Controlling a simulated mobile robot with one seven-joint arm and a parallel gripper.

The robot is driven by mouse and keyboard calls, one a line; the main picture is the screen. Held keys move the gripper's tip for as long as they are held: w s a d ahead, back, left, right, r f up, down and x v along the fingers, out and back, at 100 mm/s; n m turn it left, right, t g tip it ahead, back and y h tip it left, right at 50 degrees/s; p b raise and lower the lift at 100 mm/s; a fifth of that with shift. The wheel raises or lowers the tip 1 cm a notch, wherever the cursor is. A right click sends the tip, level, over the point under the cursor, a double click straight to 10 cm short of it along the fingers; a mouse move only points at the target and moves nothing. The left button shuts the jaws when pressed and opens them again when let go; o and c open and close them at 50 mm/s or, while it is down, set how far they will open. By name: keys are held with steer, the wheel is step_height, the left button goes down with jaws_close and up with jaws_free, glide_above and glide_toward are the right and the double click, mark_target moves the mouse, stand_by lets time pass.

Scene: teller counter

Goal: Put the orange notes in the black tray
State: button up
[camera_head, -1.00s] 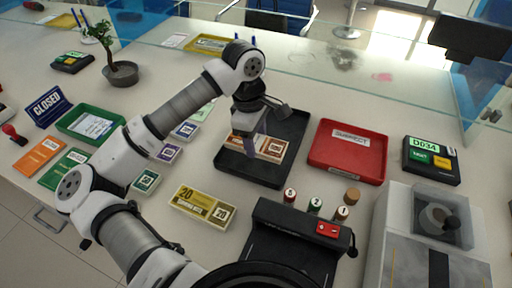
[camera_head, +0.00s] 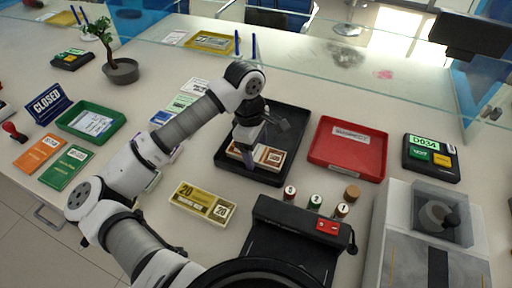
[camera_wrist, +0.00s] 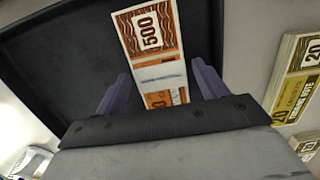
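The orange notes (camera_head: 272,157), a banded orange-and-brown bundle marked 500, lie in the black tray (camera_head: 286,122). In the wrist view the notes (camera_wrist: 150,28) rest on the dark floor of the tray (camera_wrist: 70,60). My gripper (camera_head: 249,160) is over the tray at the notes. In the wrist view its two purple fingers (camera_wrist: 163,88) stand apart on either side of the bundle, with a gap on each side. The gripper is open and holds nothing. The arm hides part of the notes in the head view.
A red tray (camera_head: 346,165) stands right of the black tray. Yellow 20 notes (camera_head: 202,201) lie in front of it, near a black device with a red switch (camera_head: 327,226). A green tray (camera_head: 70,120) is at left. A glass screen runs behind.

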steer(key=shift+o, duration=0.2)
steer(key=shift+r, duration=0.1)
steer(key=shift+r+p, duration=0.2)
steer(key=shift+p, duration=0.2)
step_height(320, 180, up, 12)
steer(key=a+b, duration=0.1)
steer(key=b, duration=0.1)
steer(key=shift+w+a+f, duration=0.15)
steer(key=shift+w, duration=0.15)
